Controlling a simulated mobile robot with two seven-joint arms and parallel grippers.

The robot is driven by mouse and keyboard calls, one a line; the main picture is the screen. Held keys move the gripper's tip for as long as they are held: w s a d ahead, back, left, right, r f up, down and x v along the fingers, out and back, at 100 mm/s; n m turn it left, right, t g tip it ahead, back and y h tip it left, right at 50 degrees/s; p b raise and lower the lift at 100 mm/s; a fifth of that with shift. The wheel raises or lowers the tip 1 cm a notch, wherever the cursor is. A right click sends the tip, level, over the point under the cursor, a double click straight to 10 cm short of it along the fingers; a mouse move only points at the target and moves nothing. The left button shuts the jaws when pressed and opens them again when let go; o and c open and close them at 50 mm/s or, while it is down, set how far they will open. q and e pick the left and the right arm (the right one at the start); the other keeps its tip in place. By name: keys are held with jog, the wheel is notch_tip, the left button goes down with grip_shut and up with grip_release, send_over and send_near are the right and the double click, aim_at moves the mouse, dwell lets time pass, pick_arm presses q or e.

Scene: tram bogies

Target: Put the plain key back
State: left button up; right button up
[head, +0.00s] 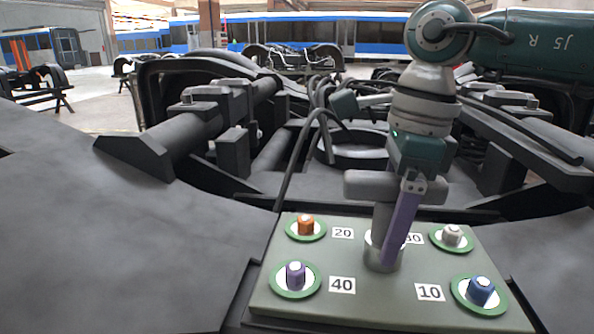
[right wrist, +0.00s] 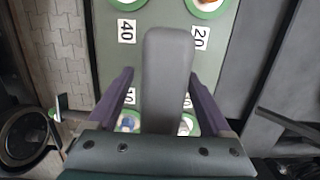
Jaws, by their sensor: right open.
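The plain key is a grey T-shaped tool (head: 365,186) standing upright at the middle of the grey-green panel (head: 330,308). Its thick shaft ends in a round grey foot (head: 383,258) on the panel, partly covered by a finger. My right gripper (head: 393,252) points down at the key, with one purple finger in front of the shaft. The other finger is hidden in the head view. In the right wrist view the grey crossbar (right wrist: 166,80) lies between the two spread purple fingers (right wrist: 161,90), with gaps on both sides. My left gripper is out of view.
Green-ringed seats on the panel hold an orange piece (head: 306,225), a purple piece (head: 295,275), a white piece (head: 452,235) and a blue piece (head: 480,290). Number labels stand beside them. Dark bogie frame beams (head: 110,230) surround the panel.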

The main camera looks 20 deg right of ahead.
jog(key=r+b, duration=0.1)
jog(key=r, duration=0.6)
jog(key=d+r+b, duration=0.1)
jog(key=r, duration=0.3)
jog(key=shift+s+d+b, duration=0.1)
jog(key=shift+s+b, duration=0.2)
jog(key=shift+r, duration=0.35)
jog(key=shift+c, duration=0.4)
